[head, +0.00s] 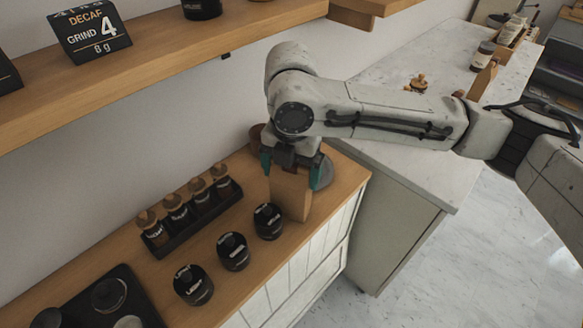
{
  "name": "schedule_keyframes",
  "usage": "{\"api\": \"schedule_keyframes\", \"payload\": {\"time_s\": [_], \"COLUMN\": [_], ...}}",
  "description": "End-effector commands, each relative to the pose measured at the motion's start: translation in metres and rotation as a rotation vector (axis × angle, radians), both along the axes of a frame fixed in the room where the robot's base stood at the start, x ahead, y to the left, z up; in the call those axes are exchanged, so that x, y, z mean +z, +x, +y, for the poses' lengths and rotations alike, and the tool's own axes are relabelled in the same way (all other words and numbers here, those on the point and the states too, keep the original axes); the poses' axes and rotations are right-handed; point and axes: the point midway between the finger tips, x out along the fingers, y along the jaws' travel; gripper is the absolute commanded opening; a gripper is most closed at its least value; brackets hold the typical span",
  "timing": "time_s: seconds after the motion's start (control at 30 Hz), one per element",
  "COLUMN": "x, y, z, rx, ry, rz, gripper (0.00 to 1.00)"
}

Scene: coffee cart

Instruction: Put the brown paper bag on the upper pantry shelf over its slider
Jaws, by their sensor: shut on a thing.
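The brown paper bag (291,196) is at the right end of the lower wooden counter, upright. My gripper (290,168) points down and is shut on the top of the bag. I cannot tell whether the bag's base touches the counter. A wooden shelf (172,62) runs along the wall at the upper left, above the counter. I cannot make out a slider under it.
A black rack with several wooden-topped jars (190,208) stands on the counter. Black canisters (233,251) stand in front of it, one close to the bag. A black decaf sign (90,32) and a dark cup (201,8) occupy the shelf. A white counter (384,158) lies to the right.

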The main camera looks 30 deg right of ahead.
Motion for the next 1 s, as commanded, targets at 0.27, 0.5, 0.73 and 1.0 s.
{"api": "schedule_keyframes", "payload": {"time_s": [0.27, 0.5, 0.73, 1.0], "x": [-0.003, -0.001, 0.024, 0.080], "y": [0.000, 0.000, 0.000, 0.000], "z": [0.000, 0.000, 0.000, 0.000], "rx": [0.000, 0.000, 0.000, 0.000], "ry": [0.000, 0.000, 0.001, -0.001], "rz": [0.000, 0.000, -0.003, -0.003], "gripper": [1.00, 1.00, 1.00, 1.00]}}
